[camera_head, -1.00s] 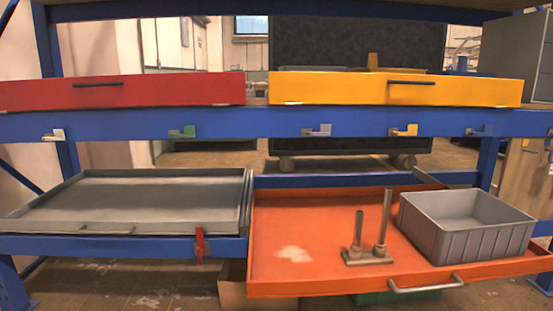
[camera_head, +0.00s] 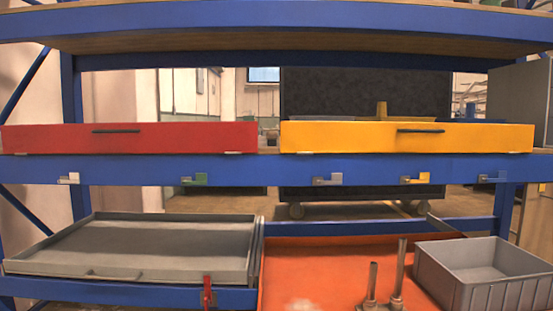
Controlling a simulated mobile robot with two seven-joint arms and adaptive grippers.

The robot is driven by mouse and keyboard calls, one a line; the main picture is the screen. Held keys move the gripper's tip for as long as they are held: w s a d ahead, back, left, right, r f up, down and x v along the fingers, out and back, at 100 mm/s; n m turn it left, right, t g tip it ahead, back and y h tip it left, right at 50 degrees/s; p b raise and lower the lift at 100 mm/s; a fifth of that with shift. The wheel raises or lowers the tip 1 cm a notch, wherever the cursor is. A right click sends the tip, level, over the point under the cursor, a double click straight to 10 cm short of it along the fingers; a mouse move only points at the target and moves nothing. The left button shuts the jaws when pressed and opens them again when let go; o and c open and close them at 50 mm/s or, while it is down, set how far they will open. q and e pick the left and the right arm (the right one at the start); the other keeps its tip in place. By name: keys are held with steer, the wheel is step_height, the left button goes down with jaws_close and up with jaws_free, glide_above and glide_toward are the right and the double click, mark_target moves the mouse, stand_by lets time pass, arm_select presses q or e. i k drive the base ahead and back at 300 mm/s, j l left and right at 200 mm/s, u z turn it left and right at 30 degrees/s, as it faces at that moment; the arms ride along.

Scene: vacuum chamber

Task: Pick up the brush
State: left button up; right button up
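I cannot make out a brush in this view. A yellow drawer (camera_head: 350,138) and a red drawer (camera_head: 60,139) sit side by side on the middle shelf, both with dark handles. Neither of my grippers shows.
Below are a grey tray drawer (camera_head: 60,268) at left and an orange drawer (camera_head: 285,255) at right, cut off by the lower edge. The orange drawer holds a grey bin (camera_head: 478,292) and a stand with two metal posts (camera_head: 398,270). A blue beam (camera_head: 270,20) crosses above.

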mark_target(271, 137)
steer(key=i+j+u, duration=0.6)
steer(key=i+u, duration=0.2)
